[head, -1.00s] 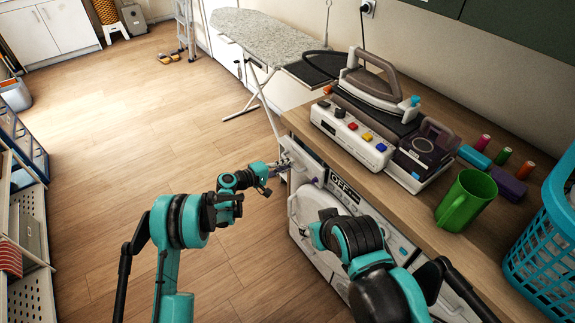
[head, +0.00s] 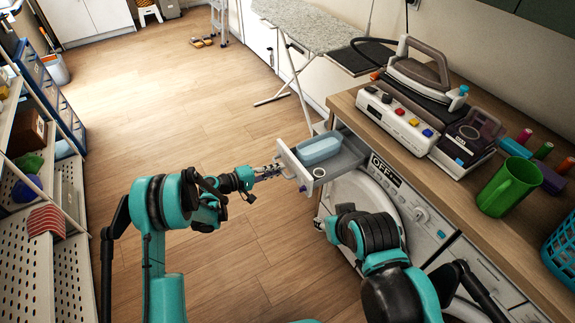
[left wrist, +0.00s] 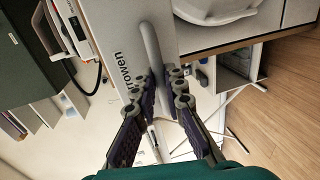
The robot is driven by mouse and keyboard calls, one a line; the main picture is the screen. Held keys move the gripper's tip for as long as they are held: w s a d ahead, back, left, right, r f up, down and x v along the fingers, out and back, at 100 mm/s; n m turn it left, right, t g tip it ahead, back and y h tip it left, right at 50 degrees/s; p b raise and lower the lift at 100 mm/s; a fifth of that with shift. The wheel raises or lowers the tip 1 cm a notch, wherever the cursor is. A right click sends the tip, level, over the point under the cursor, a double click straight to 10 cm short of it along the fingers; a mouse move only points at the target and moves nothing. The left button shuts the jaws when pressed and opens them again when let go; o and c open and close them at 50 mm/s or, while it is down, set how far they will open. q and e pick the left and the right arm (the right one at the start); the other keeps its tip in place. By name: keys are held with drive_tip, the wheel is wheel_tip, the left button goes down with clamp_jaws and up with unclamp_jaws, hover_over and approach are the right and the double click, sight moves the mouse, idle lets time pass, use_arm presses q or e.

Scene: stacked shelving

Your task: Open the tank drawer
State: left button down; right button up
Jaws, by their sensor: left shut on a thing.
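The tank drawer (head: 352,158) is pulled out from the top left of the white washing machine (head: 372,192). Inside it are a light-blue tank or compartment (head: 320,149) and a small round white opening. My left gripper (head: 279,170) is at the outer face of the drawer front. In the left wrist view its fingers (left wrist: 167,82) are shut around the lower end of the pale bar handle (left wrist: 150,48) on the lettered front panel (left wrist: 116,38). My right arm stands before the machine, and its gripper fingers are not visible.
The wooden worktop (head: 440,200) above carries an iron (head: 415,70), a green mug (head: 508,186) and thread spools. An ironing board (head: 300,30) stands behind the drawer. Shelving (head: 60,262) lines the left. The floor between is clear.

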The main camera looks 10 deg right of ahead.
use_arm(q)
drive_tip(key=shift+v, duration=0.75)
drive_tip(key=shift+f, duration=0.15)
drive_tip(key=c, duration=1.6)
unclamp_jaws()
drive_tip(key=shift+a, duration=0.1)
drive_tip(key=v, duration=1.2)
